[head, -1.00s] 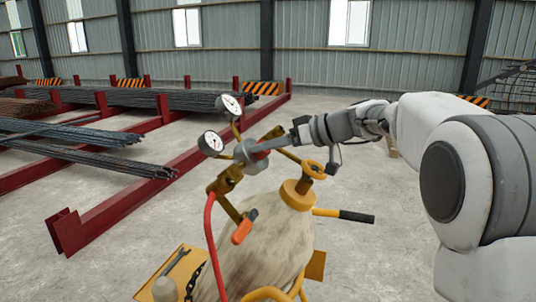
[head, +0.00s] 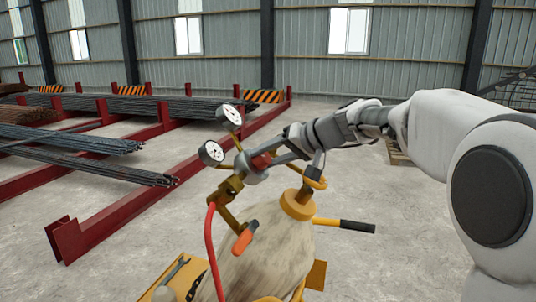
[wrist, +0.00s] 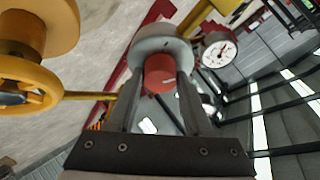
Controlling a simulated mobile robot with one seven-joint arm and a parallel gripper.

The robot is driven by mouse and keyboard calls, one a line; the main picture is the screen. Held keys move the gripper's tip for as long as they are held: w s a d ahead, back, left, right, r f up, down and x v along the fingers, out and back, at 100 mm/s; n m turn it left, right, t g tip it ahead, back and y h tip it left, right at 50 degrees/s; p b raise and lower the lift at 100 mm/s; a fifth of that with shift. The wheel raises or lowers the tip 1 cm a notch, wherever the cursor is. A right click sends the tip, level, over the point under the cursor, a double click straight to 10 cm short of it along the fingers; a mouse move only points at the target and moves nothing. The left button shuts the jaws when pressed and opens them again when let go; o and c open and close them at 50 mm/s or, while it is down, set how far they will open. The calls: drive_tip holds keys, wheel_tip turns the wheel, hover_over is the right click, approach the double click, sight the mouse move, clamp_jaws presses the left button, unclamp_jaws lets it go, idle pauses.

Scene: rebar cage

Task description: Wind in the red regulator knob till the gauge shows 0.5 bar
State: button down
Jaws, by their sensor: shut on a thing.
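The red regulator knob (head: 262,160) sticks out of the grey round regulator body (head: 247,170), which also shows in the wrist view (wrist: 160,45). My gripper (head: 270,158) reaches in from the right and is shut on the knob. In the wrist view, the fingers of my gripper (wrist: 165,88) stand on either side of the red knob (wrist: 160,72), which has a pale mark on its face. Two white-faced gauges, an upper one (head: 229,116) and a lower one (head: 211,153), sit beside the regulator. One gauge (wrist: 220,50) shows in the wrist view. Their readings are too small to tell.
A red hose (head: 212,240) and an orange-handled lever (head: 244,238) hang below the regulator. A black-gripped handle (head: 357,227) juts right. Red rebar racks (head: 120,225) stand left.

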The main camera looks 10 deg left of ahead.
idle(0.5)
drive_tip(key=shift+c, duration=1.5)
unclamp_jaws()
drive_tip(key=v, duration=1.7)
drive_tip(key=shift+s+d, duration=0.15)
drive_tip(key=shift+s, duration=0.05)
drive_tip(key=s+d+f+m+h, duration=0.1)
drive_tip(key=s+d+f+h, duration=0.4)
drive_tip(key=s+f, duration=0.5)
drive_tip(key=s+d+f+m+h, duration=0.2)
drive_tip(key=s+d+f+h, duration=0.3)
drive_tip(key=s, duration=1.1)
drive_tip(key=d+f, duration=0.3)
drive_tip(key=f, duration=0.2)
drive_tip(key=shift+t+h+p, duration=0.3)
drive_tip(key=shift+h+p, duration=0.05)
drive_tip(key=shift+h, duration=0.05)
drive_tip(key=shift+d, duration=0.1)
